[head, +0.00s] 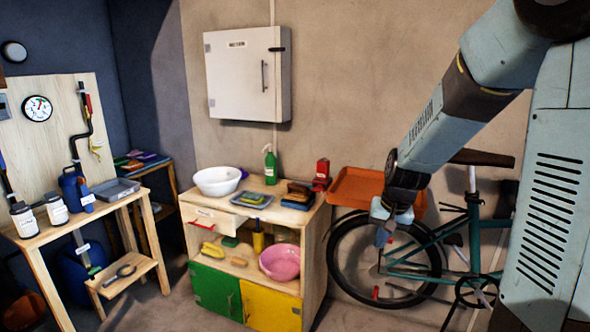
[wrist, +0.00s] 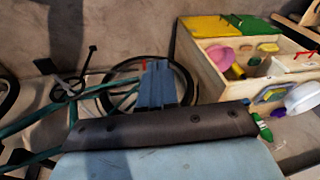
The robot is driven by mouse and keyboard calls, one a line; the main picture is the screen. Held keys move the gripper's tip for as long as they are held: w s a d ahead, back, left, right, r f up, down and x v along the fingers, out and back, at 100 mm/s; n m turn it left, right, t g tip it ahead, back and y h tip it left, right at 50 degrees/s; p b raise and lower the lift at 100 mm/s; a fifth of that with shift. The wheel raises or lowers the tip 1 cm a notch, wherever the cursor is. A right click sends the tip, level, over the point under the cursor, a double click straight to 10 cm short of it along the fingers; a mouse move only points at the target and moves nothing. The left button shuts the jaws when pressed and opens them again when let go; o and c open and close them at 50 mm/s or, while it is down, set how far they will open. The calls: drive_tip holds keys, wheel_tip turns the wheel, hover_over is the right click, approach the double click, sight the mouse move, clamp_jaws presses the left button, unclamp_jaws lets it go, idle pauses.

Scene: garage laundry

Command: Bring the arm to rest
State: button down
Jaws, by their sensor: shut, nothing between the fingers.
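My arm reaches down from the upper right in the head view. My gripper (head: 382,238) hangs at its end, pointing down, in front of the bicycle wheel and below the orange tray. Its blue fingers are together with nothing between them. In the wrist view the gripper (wrist: 157,82) shows as blue fingers close together, with the wheel behind. The gripper appears apart from the cabinet.
A wooden cabinet (head: 314,255) holds a white bowl (head: 217,181), a green bottle (head: 270,165) and a pink bowl (head: 280,262); its drawer (head: 212,219) is pulled out. A bicycle (head: 425,249) leans at the wall near an orange tray (head: 362,187). A workbench (head: 93,213) stands left.

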drive_tip(key=s+d+r+n+t, duration=0.1)
drive_tip(key=s+r, duration=0.7)
drive_tip(key=s, duration=0.2)
drive_tip(key=s+r+n+t+h, duration=0.1)
drive_tip(key=s+r+t, duration=0.1)
drive_tip(key=s+r, duration=0.6)
drive_tip(key=shift+s+d+r+n, duration=0.2)
drive_tip(key=shift+s+d+n, duration=0.15)
drive_tip(key=shift+s, duration=1.25)
